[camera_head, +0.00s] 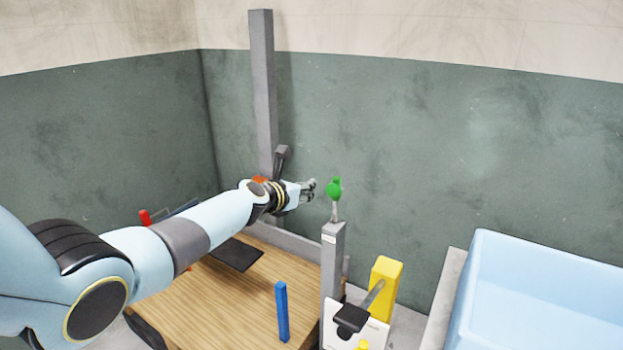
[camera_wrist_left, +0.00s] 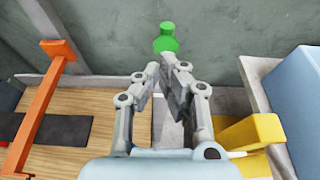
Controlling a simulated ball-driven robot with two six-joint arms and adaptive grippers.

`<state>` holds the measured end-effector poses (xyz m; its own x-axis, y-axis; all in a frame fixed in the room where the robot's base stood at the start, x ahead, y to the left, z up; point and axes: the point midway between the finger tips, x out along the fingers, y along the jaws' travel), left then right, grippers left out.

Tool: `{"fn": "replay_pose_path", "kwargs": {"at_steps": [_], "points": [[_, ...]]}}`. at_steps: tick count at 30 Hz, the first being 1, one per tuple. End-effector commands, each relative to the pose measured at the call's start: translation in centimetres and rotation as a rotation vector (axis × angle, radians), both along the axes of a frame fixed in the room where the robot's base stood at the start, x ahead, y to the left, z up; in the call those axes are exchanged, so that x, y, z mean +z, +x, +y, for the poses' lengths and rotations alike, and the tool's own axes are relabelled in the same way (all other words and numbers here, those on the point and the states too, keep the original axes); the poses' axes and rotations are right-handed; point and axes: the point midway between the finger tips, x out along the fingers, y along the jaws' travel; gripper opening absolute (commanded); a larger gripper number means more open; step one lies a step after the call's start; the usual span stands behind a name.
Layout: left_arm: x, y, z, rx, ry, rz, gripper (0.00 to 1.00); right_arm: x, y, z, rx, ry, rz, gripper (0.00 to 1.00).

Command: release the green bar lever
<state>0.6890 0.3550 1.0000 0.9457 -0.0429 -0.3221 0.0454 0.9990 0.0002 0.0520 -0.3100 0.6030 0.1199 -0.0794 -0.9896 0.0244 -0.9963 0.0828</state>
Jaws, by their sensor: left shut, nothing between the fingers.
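The green lever knob (camera_head: 334,188) sits on a thin metal stem on top of a grey post (camera_head: 331,262). In the left wrist view the green knob (camera_wrist_left: 166,38) shows just beyond my fingertips. My left gripper (camera_head: 309,189) is just left of the knob in the head view, with its fingers closed and nothing between them. It also shows in the left wrist view (camera_wrist_left: 161,68). A small gap shows between the fingers and the knob in the head view; contact cannot be told for certain. My right gripper is not in view.
A wooden table (camera_head: 225,305) carries a blue upright bar (camera_head: 281,311) and a dark plate (camera_head: 236,255). A tall grey column (camera_head: 263,100) stands behind my arm. A yellow block (camera_head: 386,284) and a light blue bin (camera_head: 540,295) are at the right. An orange frame (camera_wrist_left: 45,95) is at left in the wrist view.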

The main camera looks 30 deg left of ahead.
Motion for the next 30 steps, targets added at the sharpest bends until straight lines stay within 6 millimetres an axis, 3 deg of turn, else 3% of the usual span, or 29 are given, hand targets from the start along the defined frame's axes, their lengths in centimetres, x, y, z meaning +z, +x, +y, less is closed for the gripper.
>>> {"fn": "replay_pose_path", "kwargs": {"at_steps": [1, 6, 25, 28, 30], "points": [[0.9, -0.5, 0.0, 0.000, 0.001, 0.001, 0.00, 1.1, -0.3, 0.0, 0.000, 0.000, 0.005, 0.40], [1.5, -1.3, 0.1, 0.000, 0.000, 0.000, 0.00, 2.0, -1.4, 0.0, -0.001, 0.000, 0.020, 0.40], [1.4, -1.6, 0.0, 0.000, 0.000, 0.001, 0.00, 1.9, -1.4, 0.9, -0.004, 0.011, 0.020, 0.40], [-0.3, -2.3, 0.0, -0.001, 0.000, 0.018, 0.00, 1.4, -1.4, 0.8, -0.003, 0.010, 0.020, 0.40], [-3.2, -3.8, -0.3, -0.002, -0.004, 0.048, 0.00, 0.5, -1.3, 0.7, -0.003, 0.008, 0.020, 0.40]]}}
